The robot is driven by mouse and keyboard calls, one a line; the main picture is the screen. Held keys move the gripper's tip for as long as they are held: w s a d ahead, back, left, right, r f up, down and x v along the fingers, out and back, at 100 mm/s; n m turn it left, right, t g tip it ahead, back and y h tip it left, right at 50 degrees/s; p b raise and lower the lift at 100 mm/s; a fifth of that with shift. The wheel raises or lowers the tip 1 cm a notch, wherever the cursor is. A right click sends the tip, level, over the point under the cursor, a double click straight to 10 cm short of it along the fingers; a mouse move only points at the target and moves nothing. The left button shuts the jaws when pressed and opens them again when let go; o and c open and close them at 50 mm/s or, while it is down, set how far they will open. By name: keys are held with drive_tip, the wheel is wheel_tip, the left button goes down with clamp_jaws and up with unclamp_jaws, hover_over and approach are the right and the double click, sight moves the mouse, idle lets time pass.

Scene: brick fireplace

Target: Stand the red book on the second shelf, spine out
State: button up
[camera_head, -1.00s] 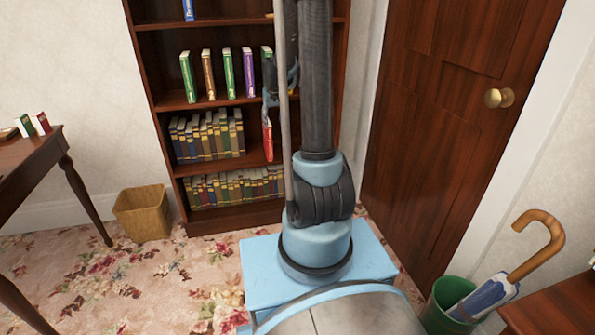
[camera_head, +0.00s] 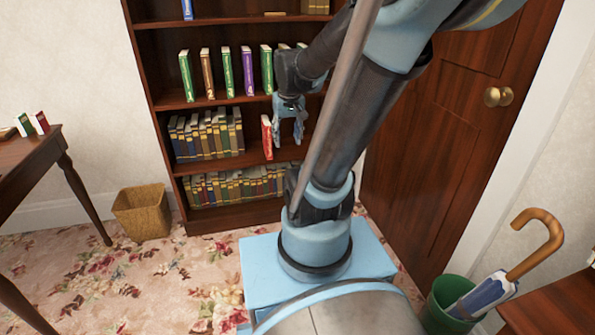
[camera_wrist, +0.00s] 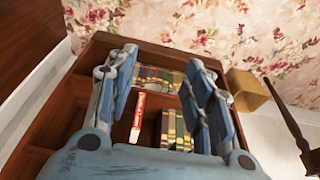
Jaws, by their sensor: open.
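The red book (camera_head: 267,137) stands upright on the second shelf from the bottom (camera_head: 256,158), just right of a row of brown and dark books (camera_head: 208,135), with a small gap. A narrow face seems to point out to the room. In the wrist view the red book (camera_wrist: 138,112) shows between my fingers, deeper in. My gripper (camera_head: 288,135) is open and empty, in front of the shelf and just right of the book; it appears apart from it. In the wrist view both fingers of my gripper (camera_wrist: 163,75) are spread wide.
Several coloured books (camera_head: 228,72) stand on the shelf above. Another row of books (camera_head: 235,185) fills the bottom shelf. A wooden door (camera_head: 440,150) is on the right, an umbrella bin (camera_head: 450,310) at lower right. A waste basket (camera_head: 142,212) and desk (camera_head: 30,170) are on the left.

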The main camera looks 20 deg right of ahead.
drive_tip(key=s+f, duration=0.5)
drive_tip(key=s, duration=0.8)
drive_tip(key=shift+d+f+g, duration=0.15)
drive_tip(key=shift+g, duration=0.15)
drive_tip(key=shift+w+f, duration=0.2)
drive_tip(key=shift+w, duration=0.15)
